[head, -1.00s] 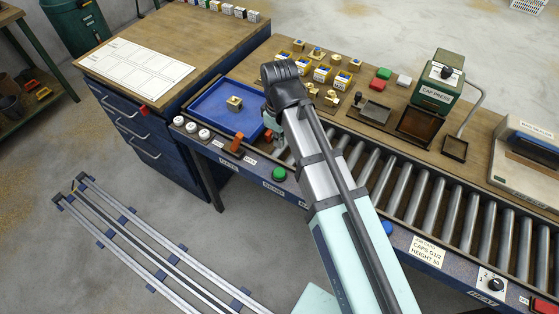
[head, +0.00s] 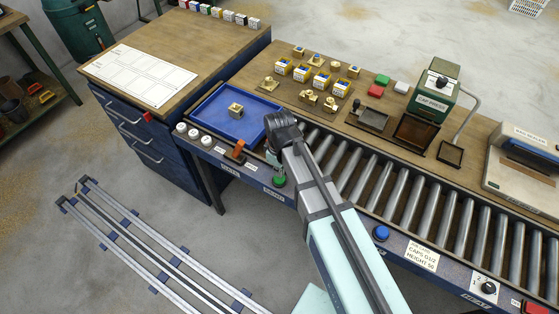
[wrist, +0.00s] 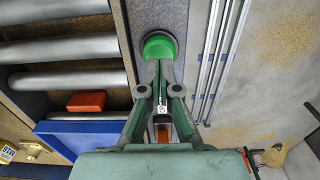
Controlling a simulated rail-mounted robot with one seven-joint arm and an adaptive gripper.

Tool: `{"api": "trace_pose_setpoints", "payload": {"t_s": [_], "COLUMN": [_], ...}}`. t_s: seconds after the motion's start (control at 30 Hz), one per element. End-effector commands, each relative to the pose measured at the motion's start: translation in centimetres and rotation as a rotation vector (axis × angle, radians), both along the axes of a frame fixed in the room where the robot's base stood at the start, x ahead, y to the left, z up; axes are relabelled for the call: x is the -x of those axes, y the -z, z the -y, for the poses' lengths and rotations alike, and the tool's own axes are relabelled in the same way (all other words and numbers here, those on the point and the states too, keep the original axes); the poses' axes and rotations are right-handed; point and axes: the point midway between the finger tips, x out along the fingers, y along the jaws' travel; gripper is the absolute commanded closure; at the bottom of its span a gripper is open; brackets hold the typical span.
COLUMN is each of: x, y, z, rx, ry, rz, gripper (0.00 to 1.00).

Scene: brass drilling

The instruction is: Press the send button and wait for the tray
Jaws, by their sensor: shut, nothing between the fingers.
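The green send button (head: 279,182) sits on the front rail of the roller conveyor, above the label SEND. My gripper (wrist: 160,64) is shut and empty, its fingertips at the near edge of the green button (wrist: 158,45) in the wrist view. They overlap the button's edge there; I cannot tell whether they press it. In the head view my wrist hides most of the fingers. The blue tray (head: 196,128) lies at the left end of the conveyor with a brass block (head: 236,109) in it. A corner of the tray (wrist: 80,127) shows in the wrist view.
An orange gate lever (head: 238,150) stands on the rail left of the button, near several white round knobs. A red block (wrist: 86,101) lies by the tray's edge. A blue button (head: 381,233) is farther right. Rollers right of my arm are empty.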

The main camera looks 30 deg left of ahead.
Motion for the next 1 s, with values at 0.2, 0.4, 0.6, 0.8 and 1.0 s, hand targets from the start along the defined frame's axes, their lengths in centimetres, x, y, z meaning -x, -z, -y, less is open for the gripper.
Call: {"api": "trace_pose_setpoints", "payload": {"t_s": [0.2, 0.4, 0.6, 0.8, 1.0], "x": [0.0, 0.0, 0.0, 0.0, 0.0], "y": [1.6, 2.1, 2.1, 2.9, 4.5], "z": [0.0, 0.0, 0.0, 0.0, 0.0], "rx": [0.001, 0.0, 0.0, 0.0, 0.001], "ry": [0.0, 0.0, 0.0, 0.0, 0.0], "rz": [-0.001, 0.0, 0.0, 0.0, -0.001], "gripper": [1.0, 1.0, 1.0, 1.0, 1.0]}}
